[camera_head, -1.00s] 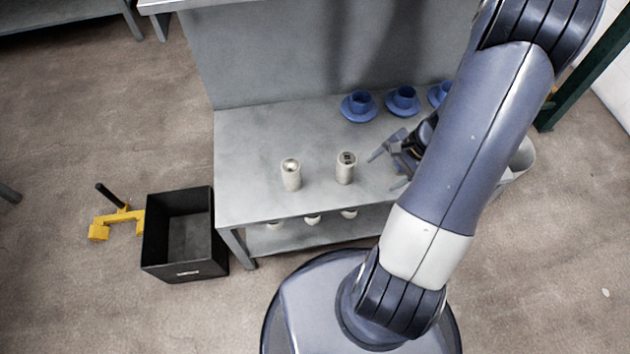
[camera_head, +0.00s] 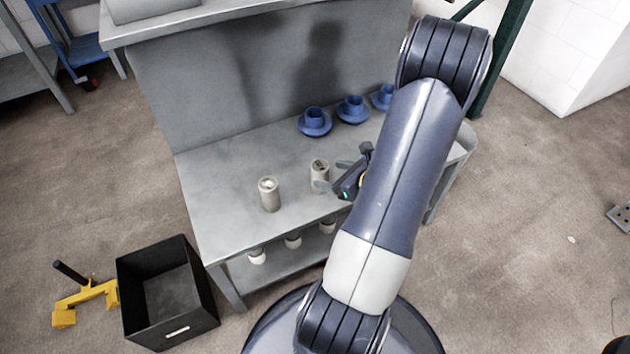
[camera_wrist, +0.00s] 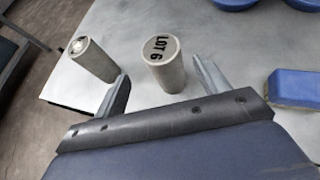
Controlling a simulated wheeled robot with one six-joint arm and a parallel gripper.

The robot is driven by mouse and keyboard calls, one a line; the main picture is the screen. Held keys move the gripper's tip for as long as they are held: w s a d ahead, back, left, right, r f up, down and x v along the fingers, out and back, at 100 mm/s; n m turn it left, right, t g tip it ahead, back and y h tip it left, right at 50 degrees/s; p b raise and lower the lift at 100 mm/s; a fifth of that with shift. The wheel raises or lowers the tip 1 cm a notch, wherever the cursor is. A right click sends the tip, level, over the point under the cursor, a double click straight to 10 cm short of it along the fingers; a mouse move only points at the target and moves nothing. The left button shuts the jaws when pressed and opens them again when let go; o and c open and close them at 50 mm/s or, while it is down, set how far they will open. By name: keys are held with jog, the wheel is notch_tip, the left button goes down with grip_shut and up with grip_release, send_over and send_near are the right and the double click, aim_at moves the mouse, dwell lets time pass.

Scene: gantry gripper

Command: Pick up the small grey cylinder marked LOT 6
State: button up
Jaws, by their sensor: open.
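The small grey cylinder marked LOT 6 (camera_wrist: 165,66) stands upright on the grey workbench (camera_wrist: 125,25), its lettered top facing up in the wrist view. In the head view the same cylinder (camera_head: 320,176) stands just left of my gripper (camera_head: 332,174). In the wrist view my gripper (camera_wrist: 160,88) is open, one finger on each side of the cylinder's lower part in the picture. I cannot tell whether either finger touches it. A second, similar cylinder (camera_wrist: 92,60) stands to the left, outside the left finger; it also shows in the head view (camera_head: 269,195).
Blue flanged parts (camera_head: 314,122) stand in a row behind the cylinders. Several white pieces (camera_head: 293,241) sit on the lower shelf. A black bin (camera_head: 168,295) and a yellow object (camera_head: 85,300) are on the floor at left. The bench's left part is clear.

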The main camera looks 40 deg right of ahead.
aim_at(315, 171)
jog(key=x, duration=0.2)
jog(key=b+x, duration=0.1)
jog(key=x, duration=0.2)
jog(key=b+x, duration=0.1)
jog(key=x, duration=0.2)
jog(key=shift+d+f, duration=0.15)
jog(key=shift+d, duration=0.15)
jog(key=shift+c, duration=0.5)
jog(key=c, duration=1.3)
